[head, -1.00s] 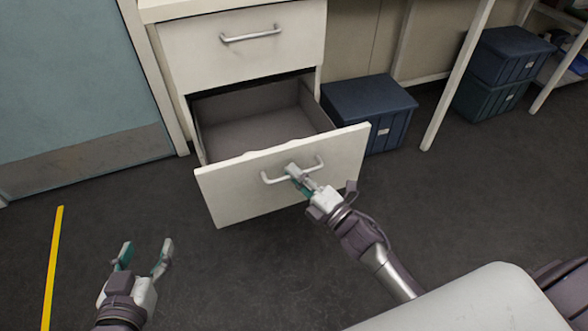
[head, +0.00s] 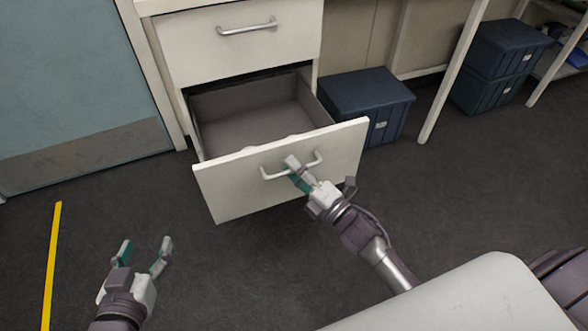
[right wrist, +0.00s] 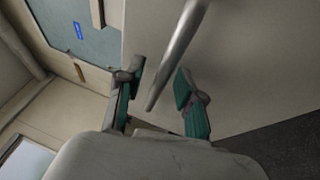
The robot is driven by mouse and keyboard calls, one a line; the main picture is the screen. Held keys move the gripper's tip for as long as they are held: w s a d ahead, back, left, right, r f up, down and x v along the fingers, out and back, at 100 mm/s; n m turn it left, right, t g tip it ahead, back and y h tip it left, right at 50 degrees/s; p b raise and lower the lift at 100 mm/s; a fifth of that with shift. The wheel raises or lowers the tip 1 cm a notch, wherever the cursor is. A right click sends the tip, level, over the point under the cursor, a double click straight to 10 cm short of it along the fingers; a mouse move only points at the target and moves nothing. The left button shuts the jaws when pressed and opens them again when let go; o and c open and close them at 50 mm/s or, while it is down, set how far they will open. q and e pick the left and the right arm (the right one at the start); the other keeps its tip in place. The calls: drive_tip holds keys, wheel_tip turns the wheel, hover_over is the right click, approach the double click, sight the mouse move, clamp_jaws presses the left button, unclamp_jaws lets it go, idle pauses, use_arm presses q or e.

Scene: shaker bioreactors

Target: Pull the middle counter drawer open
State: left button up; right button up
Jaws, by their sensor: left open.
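The middle counter drawer (head: 285,175) stands well open below a shut upper drawer, its empty interior showing. Its bar handle (head: 272,176) is on the white front; the handle also shows in the right wrist view (right wrist: 178,55). My right gripper (head: 294,173) is at the handle's middle. In the right wrist view its fingers (right wrist: 160,74) are spread, with the bar running between them and not clamped; contact with either finger is unclear. My left gripper (head: 145,247) is open and empty over the floor, left of and nearer than the drawer.
The shut upper drawer (head: 240,50) has its own handle. A dark blue lidded box (head: 365,95) stands on the floor right of the drawer, with stacked boxes (head: 497,60) further right. A blue door (head: 75,85) is at left. The floor before the drawer is clear.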

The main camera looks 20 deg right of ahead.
drive_tip(key=v, duration=1.2)
